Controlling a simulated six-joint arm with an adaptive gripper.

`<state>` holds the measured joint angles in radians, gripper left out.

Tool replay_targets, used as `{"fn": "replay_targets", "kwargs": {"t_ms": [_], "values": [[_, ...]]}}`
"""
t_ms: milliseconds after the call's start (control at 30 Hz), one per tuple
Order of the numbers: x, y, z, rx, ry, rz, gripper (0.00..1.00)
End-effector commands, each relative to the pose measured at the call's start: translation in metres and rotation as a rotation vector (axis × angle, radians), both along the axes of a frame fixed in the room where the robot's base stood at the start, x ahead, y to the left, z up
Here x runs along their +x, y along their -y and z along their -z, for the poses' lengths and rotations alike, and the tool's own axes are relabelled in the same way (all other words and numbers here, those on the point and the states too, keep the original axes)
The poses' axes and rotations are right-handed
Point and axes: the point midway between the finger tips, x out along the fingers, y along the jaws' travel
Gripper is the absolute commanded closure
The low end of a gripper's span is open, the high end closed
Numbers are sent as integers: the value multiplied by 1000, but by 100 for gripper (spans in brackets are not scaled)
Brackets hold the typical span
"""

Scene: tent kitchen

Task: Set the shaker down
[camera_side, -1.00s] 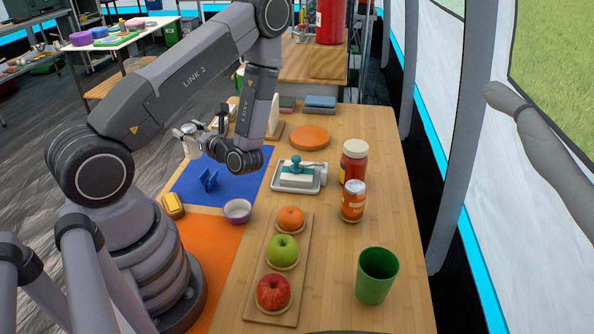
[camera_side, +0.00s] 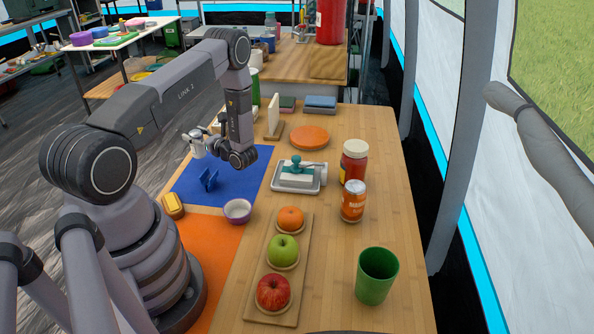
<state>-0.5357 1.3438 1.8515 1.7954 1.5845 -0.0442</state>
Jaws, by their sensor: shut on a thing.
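My gripper (camera_side: 192,136) is at the left end of my arm, over the far left part of the blue mat (camera_side: 240,184). It is shut on the shaker (camera_side: 199,150), a small pale, whitish piece that looks upright. The fingers and arm partly hide the shaker, and it is small in the picture. I cannot tell whether its base touches the surface below.
A blue holder (camera_side: 209,180) stands on the mat, in front of the shaker. A purple-rimmed bowl (camera_side: 237,211) and a yellow block (camera_side: 173,206) are nearer. A tray (camera_side: 299,177) with a teal-handled piece stands to the right.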

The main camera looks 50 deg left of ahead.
Motion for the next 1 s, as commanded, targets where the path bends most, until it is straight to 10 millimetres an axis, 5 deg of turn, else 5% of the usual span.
{"fn": "replay_targets", "kwargs": {"t_ms": [200,633,667,833,1000], "values": [[1,-2,30,-1,-2,0,93],[1,-2,37,-1,-1,0,93],[1,-2,37,-1,-1,0,50],[1,-2,37,-1,-1,0,28],[1,-2,36,-1,-1,0,28]]}}
